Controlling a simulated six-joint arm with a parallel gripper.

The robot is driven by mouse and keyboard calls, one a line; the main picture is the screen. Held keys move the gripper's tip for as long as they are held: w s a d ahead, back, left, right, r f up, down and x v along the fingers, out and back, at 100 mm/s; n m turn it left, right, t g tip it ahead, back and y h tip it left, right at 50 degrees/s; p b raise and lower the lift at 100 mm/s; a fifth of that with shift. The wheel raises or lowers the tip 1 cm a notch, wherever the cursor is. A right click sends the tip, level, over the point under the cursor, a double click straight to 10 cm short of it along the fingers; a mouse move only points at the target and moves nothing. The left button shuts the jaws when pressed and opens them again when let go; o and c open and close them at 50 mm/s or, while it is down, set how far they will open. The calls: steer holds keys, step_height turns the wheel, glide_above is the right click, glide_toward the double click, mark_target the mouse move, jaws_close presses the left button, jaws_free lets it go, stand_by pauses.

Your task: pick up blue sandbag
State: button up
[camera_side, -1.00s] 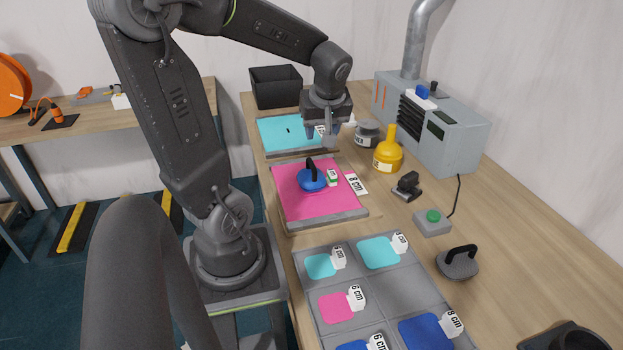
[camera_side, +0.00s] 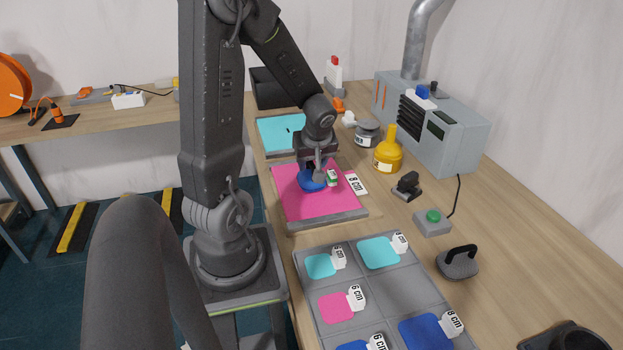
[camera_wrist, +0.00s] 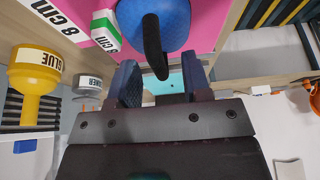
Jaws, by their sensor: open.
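The blue sandbag (camera_side: 308,184) is round with a black handle and sits on the pink sheet (camera_side: 290,205) on its board. In the wrist view the sandbag (camera_wrist: 176,18) is at the top centre, and its black handle (camera_wrist: 153,45) points down toward the jaws. My gripper (camera_side: 314,176) is just above the sandbag and hides its handle in the side view. In the wrist view my gripper (camera_wrist: 160,80) is open, with the two blue-padded fingers apart on either side of the handle's end. I cannot tell whether they touch it.
A small green-and-white block (camera_side: 332,178) and an 8 cm label (camera_side: 356,184) lie right of the sandbag. A yellow glue bottle (camera_side: 388,155) and a grey container (camera_side: 367,133) stand farther right. A cyan sheet (camera_side: 275,128) lies behind, and a grey sample tray (camera_side: 390,292) in front.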

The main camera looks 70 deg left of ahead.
steer(key=shift+a+f, duration=0.25)
steer(key=shift+f, duration=0.4)
steer(key=shift+c, duration=0.2)
jaws_close()
steer(key=shift+w, duration=0.1)
